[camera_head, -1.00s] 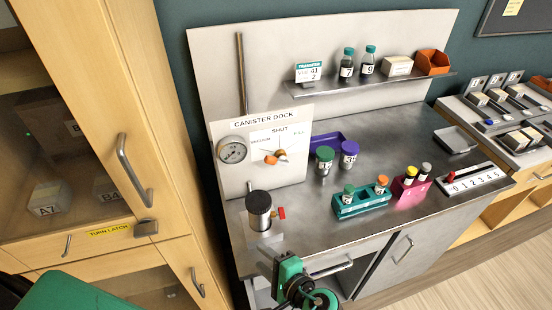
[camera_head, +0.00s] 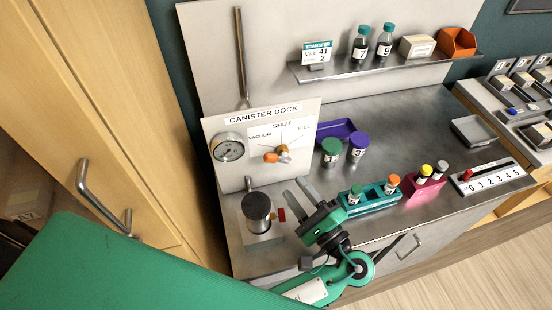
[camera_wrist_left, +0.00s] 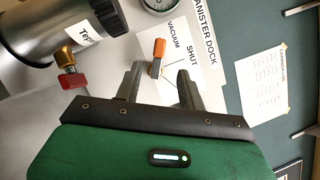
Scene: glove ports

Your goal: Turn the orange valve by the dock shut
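The orange valve handle (camera_head: 270,157) is on the white canister dock panel (camera_head: 225,180), under the SHUT label and between VACUUM and FILL. Its orange end points left, toward the VACUUM side. The orange handle also shows in the left wrist view (camera_wrist_left: 158,49), just beyond the fingertips. My left gripper (camera_head: 292,194) is in front of the dock, below and right of the valve, apart from it. Its two fingers stand open and empty in the left wrist view (camera_wrist_left: 160,80). My right gripper is not in view.
A dark-topped canister (camera_head: 258,207) with a red knob (camera_wrist_left: 72,81) stands left of my left gripper. A teal tube rack (camera_head: 367,202) is close on its right. A round gauge (camera_head: 228,148) is left of the valve. Green and purple-capped jars (camera_head: 358,147) stand behind.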

